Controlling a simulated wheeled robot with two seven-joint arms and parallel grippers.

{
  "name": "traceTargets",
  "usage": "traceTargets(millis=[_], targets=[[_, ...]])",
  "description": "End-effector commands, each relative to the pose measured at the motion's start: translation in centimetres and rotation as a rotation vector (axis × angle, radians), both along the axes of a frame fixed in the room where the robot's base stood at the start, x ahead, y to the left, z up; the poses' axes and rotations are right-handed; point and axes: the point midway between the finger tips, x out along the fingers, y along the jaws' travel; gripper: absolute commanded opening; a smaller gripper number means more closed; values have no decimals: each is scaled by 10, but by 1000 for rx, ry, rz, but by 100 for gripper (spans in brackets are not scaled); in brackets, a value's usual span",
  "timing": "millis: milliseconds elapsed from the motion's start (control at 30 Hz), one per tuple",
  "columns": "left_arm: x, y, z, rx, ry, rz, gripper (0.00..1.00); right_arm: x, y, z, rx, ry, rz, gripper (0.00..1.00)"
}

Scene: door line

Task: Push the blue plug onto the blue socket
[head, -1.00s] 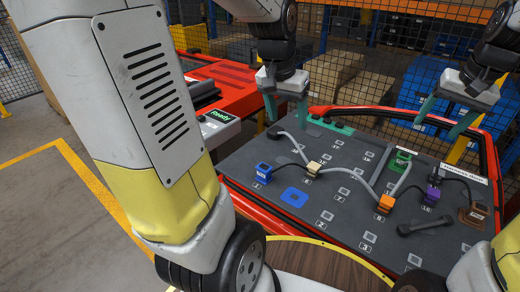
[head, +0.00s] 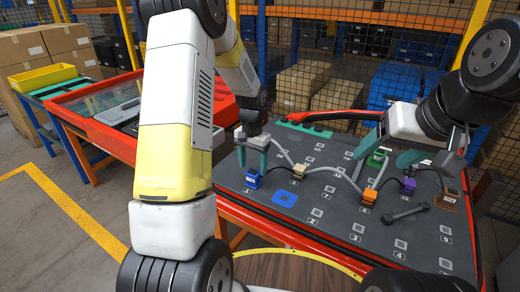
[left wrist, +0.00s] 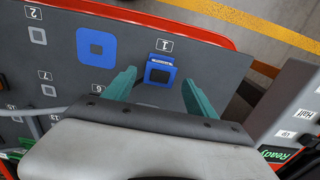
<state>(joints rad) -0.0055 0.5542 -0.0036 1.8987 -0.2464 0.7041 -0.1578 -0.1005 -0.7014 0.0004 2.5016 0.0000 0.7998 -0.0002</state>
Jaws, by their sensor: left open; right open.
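The blue plug (head: 253,180) stands at the left end of the grey board, beside the number 1 mark. It also shows in the left wrist view (left wrist: 160,73). The blue socket (head: 285,198) is a flat blue square on the board, right of the plug. It shows upper left in the left wrist view (left wrist: 97,46). My left gripper (head: 253,163) is open above the plug, its teal fingers (left wrist: 160,77) on either side of it with gaps showing. My right gripper (head: 388,155) is open and empty over the board's right side, near the green plug.
Beige (head: 299,172), orange (head: 369,196), green (head: 376,158) and purple (head: 408,186) plugs stand on the grey board (head: 320,240), with grey cables between. A dark bar-shaped tool (head: 405,213) lies at the right. A red rim borders the board.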

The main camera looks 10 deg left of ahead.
Motion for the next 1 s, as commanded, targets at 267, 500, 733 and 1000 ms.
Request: traceTargets(millis=[267, 500, 733, 1000], targets=[[-1, 0, -39, -1, 1, 2, 65, 0, 0, 0, 1, 0, -1, 70], [0, 0, -48, 0, -1, 2, 65, 0, 0, 0, 1, 0, -1, 70], [0, 0, -47, 0, -1, 2, 56, 0, 0, 0, 1, 0, -1, 70], [0, 0, -47, 0, -1, 2, 4, 0, 0, 0, 1, 0, -1, 70]])
